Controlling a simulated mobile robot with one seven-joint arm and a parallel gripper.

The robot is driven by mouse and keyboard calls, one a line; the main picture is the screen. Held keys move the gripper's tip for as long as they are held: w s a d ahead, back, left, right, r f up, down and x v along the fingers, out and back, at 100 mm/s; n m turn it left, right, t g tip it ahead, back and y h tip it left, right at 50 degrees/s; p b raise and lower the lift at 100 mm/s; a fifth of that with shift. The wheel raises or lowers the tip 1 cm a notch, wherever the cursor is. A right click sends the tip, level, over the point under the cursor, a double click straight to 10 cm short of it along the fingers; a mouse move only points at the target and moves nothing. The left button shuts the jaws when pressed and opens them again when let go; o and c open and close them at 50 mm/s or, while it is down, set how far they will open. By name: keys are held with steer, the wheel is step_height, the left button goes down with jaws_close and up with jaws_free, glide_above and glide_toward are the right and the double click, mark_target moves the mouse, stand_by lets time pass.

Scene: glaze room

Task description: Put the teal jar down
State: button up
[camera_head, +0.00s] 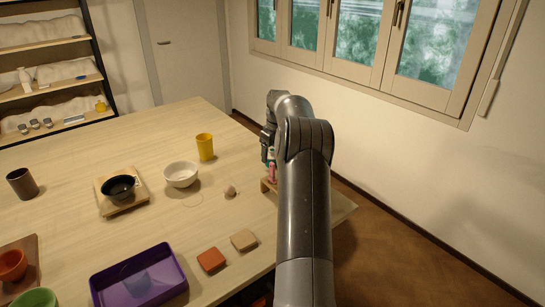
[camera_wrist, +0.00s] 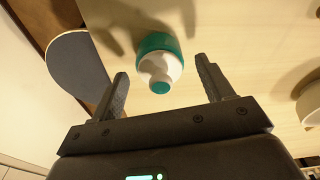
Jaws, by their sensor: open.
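The teal jar (camera_wrist: 161,62) shows in the wrist view as a rounded teal and white body with a small teal top. It lies between the two fingers of my gripper (camera_wrist: 162,69), which are spread with a visible gap on each side of it. In the head view my gripper (camera_head: 267,142) is over the right part of the table, largely hidden by my arm. Only a small teal patch (camera_head: 264,154) shows below it there. The jar's base is hidden, and I cannot tell whether it touches the pale wooden surface.
Beside the jar in the wrist view are a dark grey rounded piece (camera_wrist: 78,66) and a white vessel (camera_wrist: 310,106). On the table (camera_head: 75,160) stand a yellow cup (camera_head: 205,147), a white bowl (camera_head: 181,178) and a purple tray (camera_head: 142,280). A small brown lump (camera_head: 230,191) lies left of my arm.

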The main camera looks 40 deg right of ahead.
step_height(320, 180, up, 10)
steer(key=s, duration=0.1)
steer(key=s+a+r, duration=0.4)
steer(key=a, duration=0.5)
steer(key=s+a+r+t+h, duration=0.1)
steer(key=s+a+r, duration=0.25)
steer(key=a, duration=0.55)
steer(key=s+a+r, duration=0.3)
steer(key=a+r, duration=0.2)
steer(key=a, duration=0.3)
steer(key=s+a+f+m+t, duration=0.1)
steer(key=s+a+t, duration=0.1)
steer(key=s+a, duration=0.95)
steer(key=s+a+f, duration=0.2)
steer(key=s+f, duration=0.2)
steer(key=s, duration=0.3)
steer(key=s+a+f+m+t, duration=0.1)
steer(key=s+a+f, duration=0.1)
steer(key=s, duration=0.5)
steer(key=shift+s+f+y, duration=0.35)
steer(key=shift+f+y, duration=0.05)
steer(key=shift+f, duration=0.5)
